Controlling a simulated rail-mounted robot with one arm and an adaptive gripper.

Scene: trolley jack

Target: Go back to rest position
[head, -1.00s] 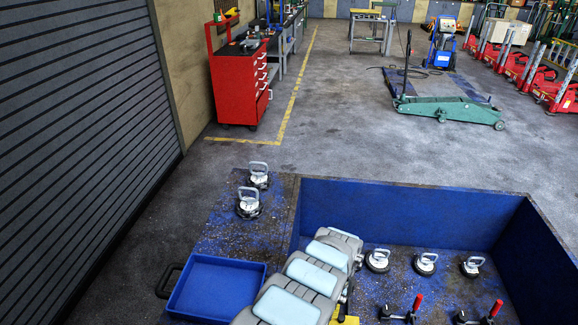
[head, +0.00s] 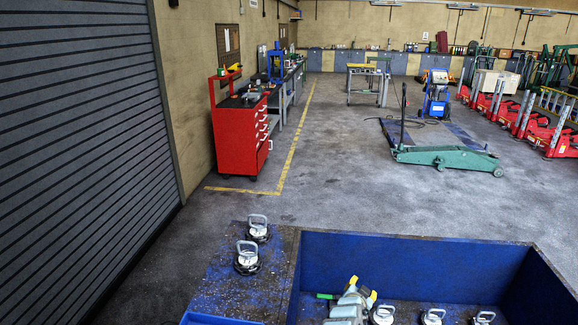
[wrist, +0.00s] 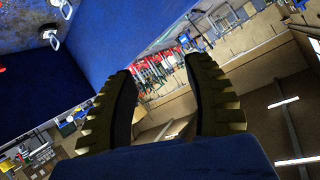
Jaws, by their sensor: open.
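My gripper (head: 364,287) shows at the lower middle of the head view, above the near end of the blue-walled tray, with its yellow fingertips up. In the wrist view my gripper (wrist: 162,65) has its two ridged fingers apart with nothing between them. Past the fingers lie the workshop wall and the red jacks, seen tilted. The rest of my arm is mostly below the head picture.
The blue tray wall (head: 400,262) stands around my gripper. Suction lifters with handles stand on the left ledge (head: 247,258) and inside the tray (head: 432,317). A green trolley jack (head: 445,157) and red tool cabinet (head: 240,138) stand beyond on open floor.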

